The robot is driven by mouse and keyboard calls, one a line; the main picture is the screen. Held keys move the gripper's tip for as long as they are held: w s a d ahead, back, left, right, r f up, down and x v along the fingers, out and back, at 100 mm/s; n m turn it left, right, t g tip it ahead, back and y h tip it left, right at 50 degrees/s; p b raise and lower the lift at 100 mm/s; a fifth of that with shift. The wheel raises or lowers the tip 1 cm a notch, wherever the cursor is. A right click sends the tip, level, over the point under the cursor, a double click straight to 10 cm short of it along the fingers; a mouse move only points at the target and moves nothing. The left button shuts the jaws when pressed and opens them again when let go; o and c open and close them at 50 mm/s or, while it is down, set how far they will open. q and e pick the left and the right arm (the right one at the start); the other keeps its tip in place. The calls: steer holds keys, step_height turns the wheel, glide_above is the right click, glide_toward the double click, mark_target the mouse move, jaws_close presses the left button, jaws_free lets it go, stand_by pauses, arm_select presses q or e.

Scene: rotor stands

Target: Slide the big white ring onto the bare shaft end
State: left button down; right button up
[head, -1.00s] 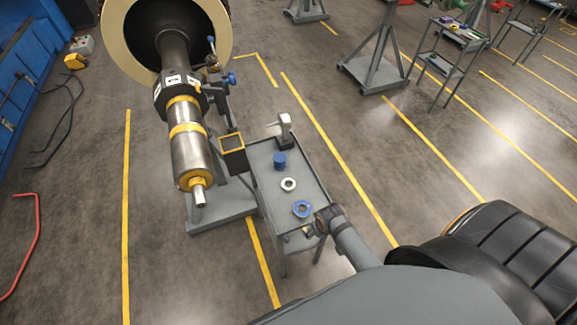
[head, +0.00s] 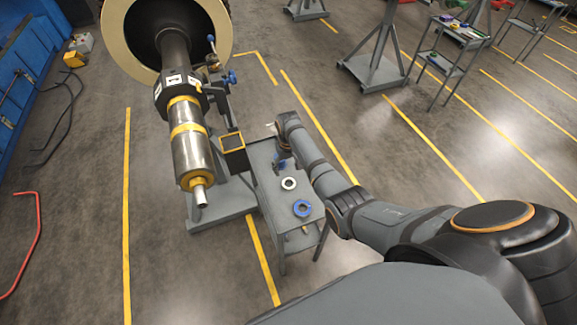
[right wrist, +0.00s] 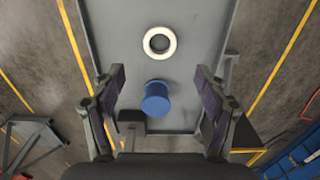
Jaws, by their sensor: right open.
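The white ring (head: 289,183) lies flat on the grey cart top; it also shows in the right wrist view (right wrist: 160,43), beyond the fingertips. The bare shaft end (head: 199,194) is a silver stub sticking out of a yellow collar on the thick horizontal shaft, left of the cart. My right gripper (head: 282,157) points down over the cart, behind the white ring. In the right wrist view my gripper (right wrist: 160,82) is open and empty, with a blue cylinder (right wrist: 156,98) seen between its fingers and the ring ahead. My left gripper is not in view.
A blue ring (head: 302,208) lies on the near part of the cart top (head: 270,190). A yellow-rimmed dark box (head: 232,142) sits at the cart's left edge. The rotor's stand (head: 222,205) is close to the cart.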

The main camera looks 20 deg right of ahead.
mark_target(289, 185)
step_height(289, 185, down, 9)
steer(key=b, duration=0.8)
steer(key=shift+f+b, duration=0.15)
steer(key=shift+b, duration=0.15)
steer(key=shift+f, duration=0.3)
